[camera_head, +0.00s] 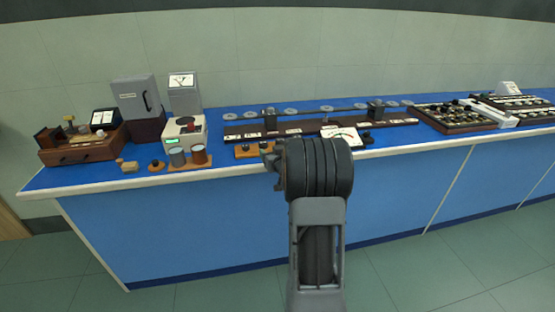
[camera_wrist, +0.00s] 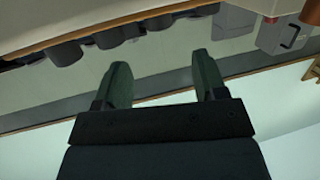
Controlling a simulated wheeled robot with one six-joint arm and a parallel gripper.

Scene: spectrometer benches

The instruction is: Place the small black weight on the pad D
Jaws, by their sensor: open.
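My gripper (camera_wrist: 163,85) shows in the wrist view as two dark green fingers spread apart, with nothing between them. In the head view my arm stands in front of the bench and the fingers are mostly hidden behind it. I cannot pick out the small black weight with certainty. A long dark board (camera_head: 230,131) carries several white labels, too small to read, so I cannot tell which place is pad D.
The blue bench (camera_head: 200,220) runs across the view. Trays of small parts (camera_head: 460,128) stand at right. The floor in front is clear.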

